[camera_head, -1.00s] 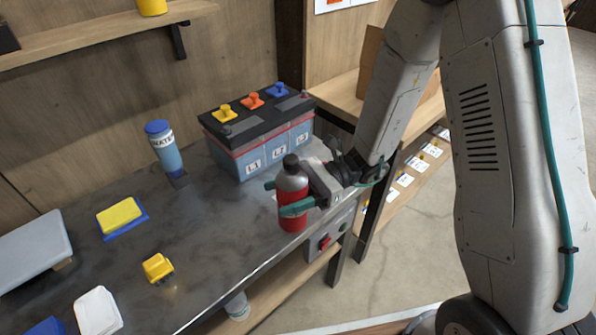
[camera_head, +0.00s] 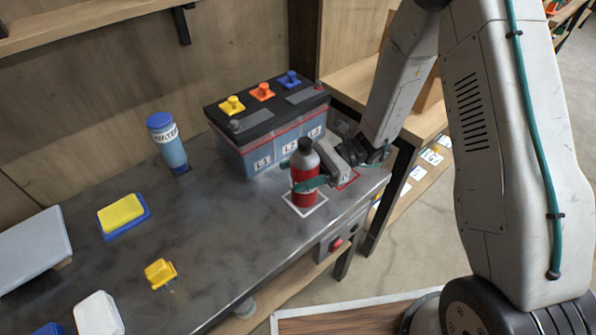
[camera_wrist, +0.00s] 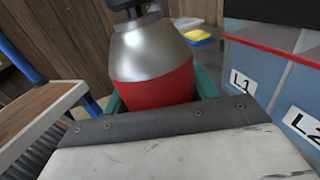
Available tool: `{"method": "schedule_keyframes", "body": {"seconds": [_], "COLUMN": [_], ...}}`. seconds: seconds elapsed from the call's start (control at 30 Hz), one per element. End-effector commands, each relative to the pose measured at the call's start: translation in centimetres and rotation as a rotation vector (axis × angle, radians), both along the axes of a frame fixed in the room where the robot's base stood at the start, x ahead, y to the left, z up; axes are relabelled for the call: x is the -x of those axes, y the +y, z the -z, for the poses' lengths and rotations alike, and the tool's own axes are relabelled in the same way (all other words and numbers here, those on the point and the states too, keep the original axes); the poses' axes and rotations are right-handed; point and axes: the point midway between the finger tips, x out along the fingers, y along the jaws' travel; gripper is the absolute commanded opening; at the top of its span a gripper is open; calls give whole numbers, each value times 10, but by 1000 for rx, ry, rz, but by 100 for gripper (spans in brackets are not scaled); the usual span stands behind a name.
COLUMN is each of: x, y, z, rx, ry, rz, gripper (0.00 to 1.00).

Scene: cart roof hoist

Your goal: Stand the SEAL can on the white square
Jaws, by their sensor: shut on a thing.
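A red can with a silver shoulder and a dark cap (camera_head: 304,180) stands upright at the white-outlined square (camera_head: 318,206) on the metal bench. No SEAL lettering is readable on it. My gripper (camera_head: 306,184) is shut on the can, with its green fingers around the can's body. The can's base appears to be on or just above the square; I cannot tell whether it touches. In the wrist view the can (camera_wrist: 152,60) fills the upper middle between the green fingers.
A battery-like box (camera_head: 268,120) with yellow, orange and blue knobs stands close behind the can. A blue WATER can (camera_head: 167,145), a yellow sponge-like block (camera_head: 121,214), a small yellow piece (camera_head: 160,273) and a white piece (camera_head: 98,314) lie left. The bench's front edge is near.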

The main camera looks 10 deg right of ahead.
Motion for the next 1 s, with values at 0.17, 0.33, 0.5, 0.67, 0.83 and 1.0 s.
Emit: {"method": "schedule_keyframes", "body": {"seconds": [0.17, 0.33, 0.5, 0.67, 0.83, 1.0], "x": [0, 0, 1, 0, -9, -21], "y": [0, 1, 3, 1, -23, -59], "z": [0, 1, 1, -1, -1, 0], "rx": [-1, 0, 0, 0, 0, 0], "ry": [0, 0, 0, -1, -1, -1], "rz": [-1, -3, -5, -3, -1, 0], "gripper": [21, 80, 80, 80, 80, 80]}}
